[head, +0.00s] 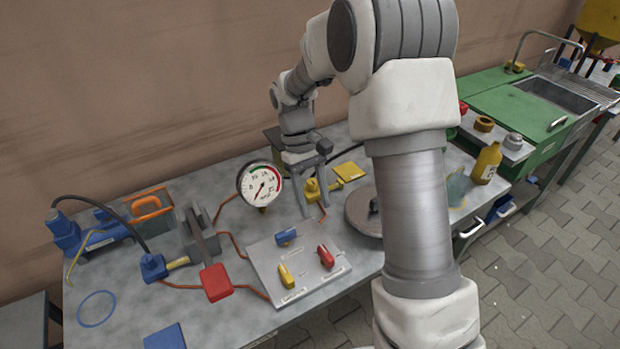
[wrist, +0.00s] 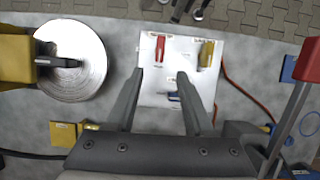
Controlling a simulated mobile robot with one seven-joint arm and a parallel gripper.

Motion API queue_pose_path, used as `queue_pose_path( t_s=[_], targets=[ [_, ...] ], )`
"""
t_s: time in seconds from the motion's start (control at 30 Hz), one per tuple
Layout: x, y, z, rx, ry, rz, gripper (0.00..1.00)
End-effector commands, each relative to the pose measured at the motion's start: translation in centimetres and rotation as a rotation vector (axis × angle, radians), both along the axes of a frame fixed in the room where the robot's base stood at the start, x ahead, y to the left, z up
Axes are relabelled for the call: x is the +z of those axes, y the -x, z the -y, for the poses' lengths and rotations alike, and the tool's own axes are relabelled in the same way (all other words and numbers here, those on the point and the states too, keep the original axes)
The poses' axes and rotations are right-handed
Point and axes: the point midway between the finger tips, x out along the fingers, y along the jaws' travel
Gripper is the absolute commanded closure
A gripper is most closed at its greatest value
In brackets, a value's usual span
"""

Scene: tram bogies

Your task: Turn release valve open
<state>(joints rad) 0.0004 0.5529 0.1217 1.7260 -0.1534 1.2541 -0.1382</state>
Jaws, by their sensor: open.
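A light grey valve panel (head: 262,262) lies on the bench with three small handles: blue (head: 287,236), yellow (head: 286,276) and red (head: 325,257). Its labels are too small to read, so I cannot tell which is the release valve. In the wrist view, the panel (wrist: 186,76) shows the red handle (wrist: 160,47), yellow handle (wrist: 207,54) and blue handle (wrist: 174,97). My gripper (head: 314,208) is open and empty, above the bench behind the panel. In the wrist view its fingers (wrist: 160,75) frame the blue handle, apart from it.
A round pressure gauge (head: 260,186) stands behind the panel. A red-ended lever (head: 216,282) rises to its left, with hoses around it. A round grey disc (head: 364,212) lies to the right. A yellow bottle (head: 486,163) stands farther right.

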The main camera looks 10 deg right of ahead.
Motion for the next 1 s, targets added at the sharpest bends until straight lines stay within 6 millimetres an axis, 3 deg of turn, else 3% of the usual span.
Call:
queue_pose_path(
  t_s=[0.1,0.3,0.83,1.0],
  targets=[
    [2.2,-0.8,-0.3,0.0,-0.001,0.002,0.47],
    [3.9,-1.5,-0.6,0.0,0.0,0.001,0.47],
    [4.1,-1.6,-0.6,0.0,0.0,0.0,0.47],
    [5.8,-1.0,-0.4,-0.01,0.0,0.04,0.47]
  ],
)
